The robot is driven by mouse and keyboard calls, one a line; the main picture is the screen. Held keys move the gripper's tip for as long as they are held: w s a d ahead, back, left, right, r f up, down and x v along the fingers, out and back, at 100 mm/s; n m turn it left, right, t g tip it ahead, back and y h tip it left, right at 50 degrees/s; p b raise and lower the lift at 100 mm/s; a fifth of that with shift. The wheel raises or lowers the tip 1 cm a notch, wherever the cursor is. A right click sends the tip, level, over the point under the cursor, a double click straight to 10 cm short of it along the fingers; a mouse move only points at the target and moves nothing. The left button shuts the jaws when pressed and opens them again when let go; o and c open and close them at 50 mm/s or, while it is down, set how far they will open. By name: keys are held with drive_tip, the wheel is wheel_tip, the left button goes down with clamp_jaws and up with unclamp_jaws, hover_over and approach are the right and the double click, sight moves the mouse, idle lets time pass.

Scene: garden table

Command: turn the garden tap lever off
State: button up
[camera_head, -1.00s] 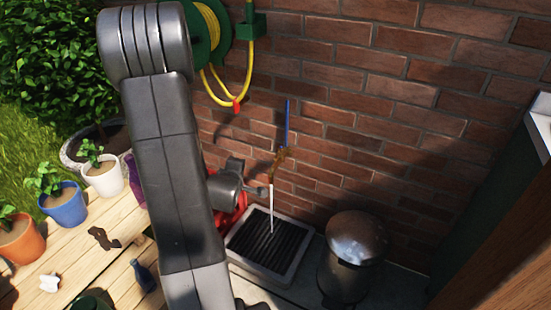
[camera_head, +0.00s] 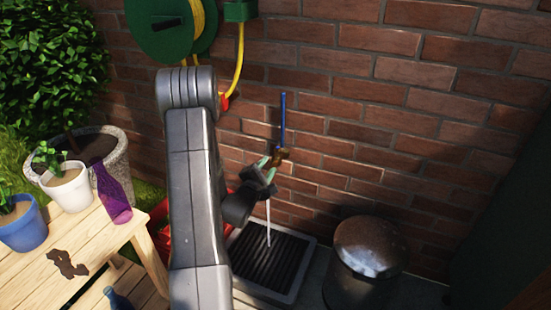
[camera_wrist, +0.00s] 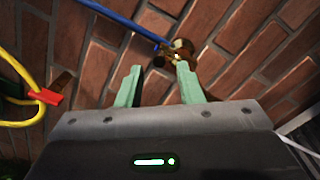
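The brass tap (camera_head: 281,154) sticks out from the brick wall, and its long blue lever (camera_head: 282,118) points straight up. A thin stream of water (camera_head: 268,222) falls from the tap. My gripper (camera_head: 268,168) is just in front of the tap at its left. In the wrist view my gripper (camera_wrist: 158,78) has its two pale green fingers apart with nothing between them. The tap (camera_wrist: 182,48) is beyond the right fingertip, which overlaps its lower part; contact cannot be told. The blue lever (camera_wrist: 118,18) runs to the upper left, beyond the fingers.
The drain grate (camera_head: 265,265) lies below the tap, with a dark round-lidded bin (camera_head: 365,255) to its right. A green hose reel (camera_head: 165,28) with yellow hose hangs at upper left. A wooden table (camera_head: 90,255) with pots and a purple bottle (camera_head: 113,195) stands at left.

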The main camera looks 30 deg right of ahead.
sight(277, 153)
drive_tip(key=b+x, duration=0.1)
drive_tip(key=x, duration=0.7)
drive_tip(key=shift+a+b, duration=0.1)
drive_tip(key=shift+b, duration=0.25)
drive_tip(key=shift+c, duration=0.3)
clamp_jaws()
